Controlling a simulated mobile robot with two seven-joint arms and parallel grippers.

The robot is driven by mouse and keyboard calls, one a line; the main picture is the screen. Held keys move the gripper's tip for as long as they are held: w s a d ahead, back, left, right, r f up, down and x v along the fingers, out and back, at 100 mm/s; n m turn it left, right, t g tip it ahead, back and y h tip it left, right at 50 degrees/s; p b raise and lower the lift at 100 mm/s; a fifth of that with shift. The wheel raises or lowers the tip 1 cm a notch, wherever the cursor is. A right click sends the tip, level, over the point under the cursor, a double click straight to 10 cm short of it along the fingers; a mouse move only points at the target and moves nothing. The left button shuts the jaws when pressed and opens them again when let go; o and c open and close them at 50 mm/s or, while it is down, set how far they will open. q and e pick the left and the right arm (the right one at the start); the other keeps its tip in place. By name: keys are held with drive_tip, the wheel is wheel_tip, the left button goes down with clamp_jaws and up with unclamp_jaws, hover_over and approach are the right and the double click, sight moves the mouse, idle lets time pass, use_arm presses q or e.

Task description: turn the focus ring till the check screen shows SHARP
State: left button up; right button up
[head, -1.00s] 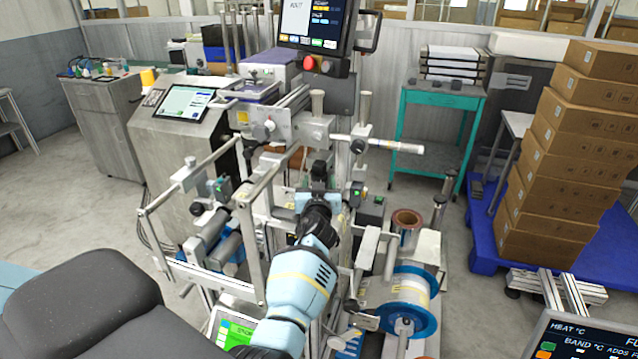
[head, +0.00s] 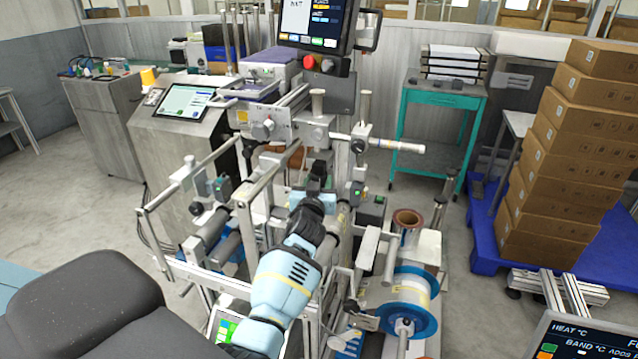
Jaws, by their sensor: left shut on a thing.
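My left gripper (head: 318,185) reaches in from the bottom left to the middle of the machine (head: 285,130). It is shut on a small part there, which I take to be the focus ring; the jaws and wrist hide nearly all of it. A small tilted screen (head: 226,328) low at the front shows green blocks on a pale ground, partly covered by my arm. A monitor (head: 315,22) on top shows a short white word, too small to read surely. I cannot tell which is the check screen, and I read no SHARP. My right gripper is not in view.
Metal rails (head: 240,215) and posts crowd closely around my left arm. A blue reel (head: 410,300) stands to its right. Stacked cartons (head: 565,160) on a blue pallet are at the right. Another control panel (head: 185,101) stands at the left. Open floor lies at the far left.

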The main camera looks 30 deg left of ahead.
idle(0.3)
use_arm(q)
drive_tip(key=o, duration=1)
drive_tip(key=shift+a, duration=0.1)
drive_tip(key=shift+s, duration=0.15)
drive_tip(key=shift+v, duration=3.8)
